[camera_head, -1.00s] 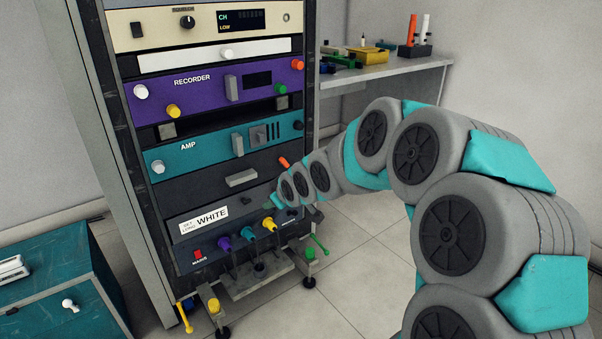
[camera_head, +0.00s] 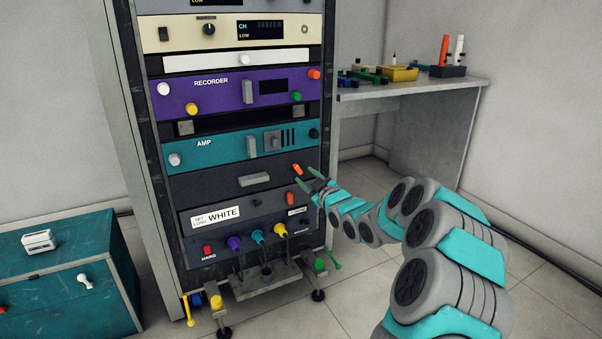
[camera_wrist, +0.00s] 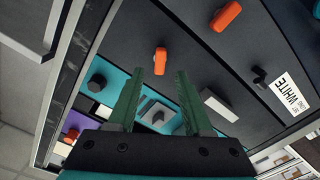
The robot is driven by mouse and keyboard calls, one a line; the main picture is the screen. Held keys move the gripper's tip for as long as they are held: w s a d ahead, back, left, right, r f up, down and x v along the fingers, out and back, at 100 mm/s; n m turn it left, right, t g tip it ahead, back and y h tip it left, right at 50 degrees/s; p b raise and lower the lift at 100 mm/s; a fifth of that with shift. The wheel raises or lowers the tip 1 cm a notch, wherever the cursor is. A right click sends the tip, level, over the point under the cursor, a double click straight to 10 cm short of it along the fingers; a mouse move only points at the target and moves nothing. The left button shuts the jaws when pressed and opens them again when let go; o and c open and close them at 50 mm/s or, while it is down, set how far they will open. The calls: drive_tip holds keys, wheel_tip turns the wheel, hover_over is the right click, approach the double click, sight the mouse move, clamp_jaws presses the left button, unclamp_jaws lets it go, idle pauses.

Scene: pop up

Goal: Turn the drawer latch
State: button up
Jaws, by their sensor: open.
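A dark drawer front (camera_head: 215,187) with a grey handle (camera_head: 255,180) sits below the teal AMP unit in the rack. A small elongated orange latch (camera_head: 297,169) is at its right end. It also shows in the wrist view (camera_wrist: 160,61), just ahead of the fingertips. My gripper (camera_head: 305,178) is open, with its green fingertips close to this latch. In the wrist view the gripper (camera_wrist: 160,74) has its fingers to either side of the latch's line, with nothing held. Contact cannot be told.
Colored knobs and a small shelf (camera_head: 265,279) are lower down. A side table (camera_head: 415,86) with small items stands right. A teal chest (camera_head: 65,270) stands left.

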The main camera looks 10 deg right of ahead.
sight(299, 170)
drive_tip(key=shift+x, duration=2.6)
drive_tip(key=shift+c, duration=0.2)
clamp_jaws()
